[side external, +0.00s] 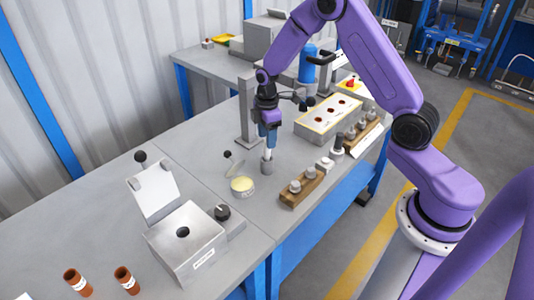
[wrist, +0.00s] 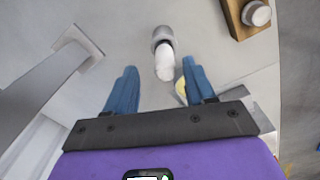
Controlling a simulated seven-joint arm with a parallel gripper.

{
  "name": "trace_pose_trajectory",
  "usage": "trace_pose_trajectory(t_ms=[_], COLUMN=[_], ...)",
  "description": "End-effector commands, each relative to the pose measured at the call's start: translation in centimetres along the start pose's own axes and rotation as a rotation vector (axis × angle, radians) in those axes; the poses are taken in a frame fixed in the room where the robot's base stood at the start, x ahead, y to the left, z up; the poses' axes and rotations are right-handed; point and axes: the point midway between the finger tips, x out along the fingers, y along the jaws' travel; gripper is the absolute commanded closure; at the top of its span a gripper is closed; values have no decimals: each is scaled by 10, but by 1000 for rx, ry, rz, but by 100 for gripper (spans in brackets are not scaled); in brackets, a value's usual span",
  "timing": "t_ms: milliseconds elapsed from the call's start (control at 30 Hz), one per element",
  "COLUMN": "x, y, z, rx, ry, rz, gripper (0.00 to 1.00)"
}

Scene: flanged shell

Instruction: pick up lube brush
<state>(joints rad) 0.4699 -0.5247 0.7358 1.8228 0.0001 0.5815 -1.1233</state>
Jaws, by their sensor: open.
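The lube brush seems to be the white-topped piece (side external: 267,154) standing upright in a small grey cylindrical holder (side external: 267,167). In the wrist view its white rounded top (wrist: 165,68) points toward my gripper, with the grey holder (wrist: 162,37) beyond it. My gripper (side external: 267,147) points down directly above the brush, its blue fingers open. In the wrist view the gripper (wrist: 159,67) has one finger on each side of the brush's line, with gaps on both sides. I cannot tell how far down the fingers reach. The brush's lower end is hidden in the holder.
A round tin with yellow contents (side external: 242,187) and a raised lid stands close by. A wooden block with metal pieces (side external: 303,187) is to the right. A grey post (side external: 248,115) rises just behind my gripper. A metal box (side external: 187,243) stands at the front left.

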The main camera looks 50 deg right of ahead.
Motion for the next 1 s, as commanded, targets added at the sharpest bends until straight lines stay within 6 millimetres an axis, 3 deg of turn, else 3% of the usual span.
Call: trace_pose_trajectory(t_ms=[333,667,833,1000], x=[44,49,49,48], y=[-6,-6,-6,-6], z=[-2,-2,-2,-2], rx=[-1,0,-1,-1], ry=[-1,1,1,1], rz=[-4,-1,-1,-1], gripper=[46,46,98,100])
